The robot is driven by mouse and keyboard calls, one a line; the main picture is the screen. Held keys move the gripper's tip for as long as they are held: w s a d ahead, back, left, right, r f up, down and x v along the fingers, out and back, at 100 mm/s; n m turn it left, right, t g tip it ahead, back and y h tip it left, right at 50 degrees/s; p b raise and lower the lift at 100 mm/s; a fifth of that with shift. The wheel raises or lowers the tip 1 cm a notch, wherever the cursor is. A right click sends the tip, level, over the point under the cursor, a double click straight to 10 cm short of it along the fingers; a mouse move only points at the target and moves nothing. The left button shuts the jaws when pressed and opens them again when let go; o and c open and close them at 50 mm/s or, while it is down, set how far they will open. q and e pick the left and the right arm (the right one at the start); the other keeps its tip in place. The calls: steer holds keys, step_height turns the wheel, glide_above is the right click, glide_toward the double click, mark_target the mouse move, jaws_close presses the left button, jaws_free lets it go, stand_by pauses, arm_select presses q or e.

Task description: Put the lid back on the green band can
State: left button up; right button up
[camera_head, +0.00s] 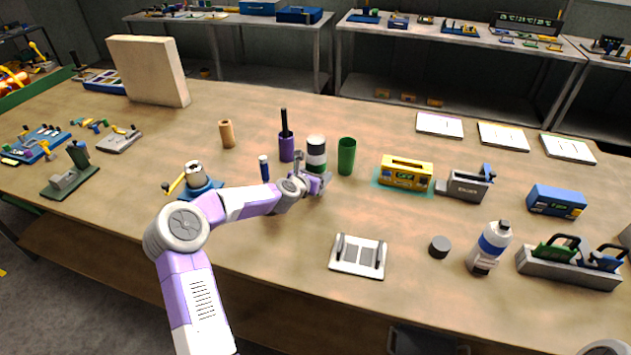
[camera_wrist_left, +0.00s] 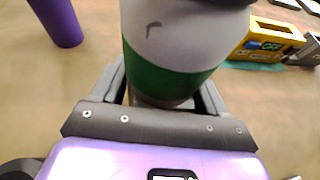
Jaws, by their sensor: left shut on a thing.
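The green band can (camera_head: 316,158) stands upright near the middle of the table, white with a green band and a dark top. My left gripper (camera_head: 318,179) is at its near side, low down. In the left wrist view the can (camera_wrist_left: 170,72) fills the space between the fingers of the left gripper (camera_wrist_left: 163,97), which is shut on it. A dark grey round disc (camera_head: 439,246), which looks like a lid, lies on the table to the right, apart from the can. I cannot tell whether the can's dark top is open. My right gripper is not in view.
A purple cup (camera_head: 286,149) holding a dark stick stands left of the can, and a green cup (camera_head: 347,157) stands close on its right. A yellow box (camera_head: 405,174) is farther right. A white bottle (camera_head: 489,250) stands right of the disc, and a white plate with handles (camera_head: 358,257) lies left of it.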

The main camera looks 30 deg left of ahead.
arm_select(q)
step_height(320, 180, down, 2)
steer(key=shift+f, duration=0.15)
steer(key=shift+b, duration=0.3)
steer(key=o, duration=1.7)
steer(key=shift+f, duration=0.15)
steer(key=shift+c, duration=0.2)
steer(key=shift+r, duration=0.2)
steer(key=shift+s, duration=0.35)
steer(key=a+p+v, duration=0.1)
steer(key=v, duration=1)
steer(key=shift+d+r, duration=0.15)
steer(key=shift+d, duration=0.35)
